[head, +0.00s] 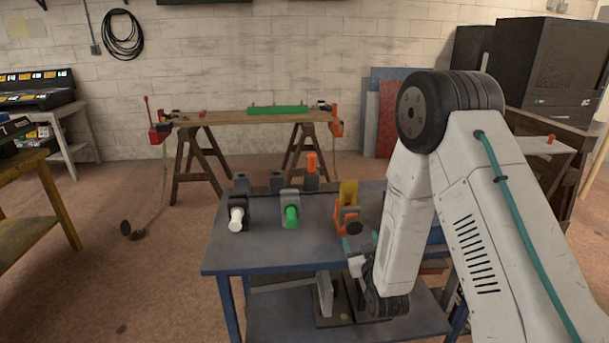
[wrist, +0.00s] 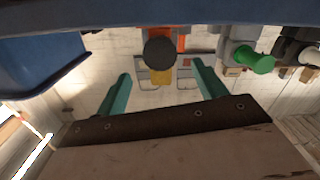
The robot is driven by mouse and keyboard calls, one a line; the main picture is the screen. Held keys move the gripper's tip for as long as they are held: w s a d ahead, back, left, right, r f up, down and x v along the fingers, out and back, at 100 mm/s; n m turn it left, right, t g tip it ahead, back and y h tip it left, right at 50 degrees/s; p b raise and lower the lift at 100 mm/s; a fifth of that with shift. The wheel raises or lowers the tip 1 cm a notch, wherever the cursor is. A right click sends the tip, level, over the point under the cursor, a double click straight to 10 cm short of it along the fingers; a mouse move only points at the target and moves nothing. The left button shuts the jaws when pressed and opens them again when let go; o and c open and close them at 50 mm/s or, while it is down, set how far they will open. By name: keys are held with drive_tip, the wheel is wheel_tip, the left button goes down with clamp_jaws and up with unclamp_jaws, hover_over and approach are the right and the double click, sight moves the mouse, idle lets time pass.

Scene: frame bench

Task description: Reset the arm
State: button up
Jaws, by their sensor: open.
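My arm reaches down from the right of the head view, bent at its large black joint. My gripper (head: 358,243) is at the front edge of the blue bench (head: 280,254), below and in front of an orange holder (head: 346,218) with a yellow piece. In the wrist view, the two teal fingers of my gripper (wrist: 161,72) stand wide apart with nothing between them. Beyond them a dark round end (wrist: 159,53) shows in front of orange and yellow parts. I cannot tell whether the gripper touches the bench.
A trestle table (head: 220,118) bears a green bar (head: 278,109).

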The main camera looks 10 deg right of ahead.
drive_tip(key=s+d+r+m+g, duration=0.1)
drive_tip(key=s+r+g, duration=0.35)
drive_tip(key=r, duration=0.35)
drive_tip(key=s+r+g, duration=0.4)
drive_tip(key=s+r, duration=0.1)
drive_tip(key=r, duration=0.3)
drive_tip(key=s+d+r+g, duration=0.1)
drive_tip(key=s+r+g, duration=0.3)
drive_tip(key=s, duration=1.1)
drive_tip(key=s+d+r+m+g, duration=0.1)
drive_tip(key=s+r+g, duration=0.3)
drive_tip(key=s, duration=1.1)
drive_tip(key=shift+s, duration=0.4)
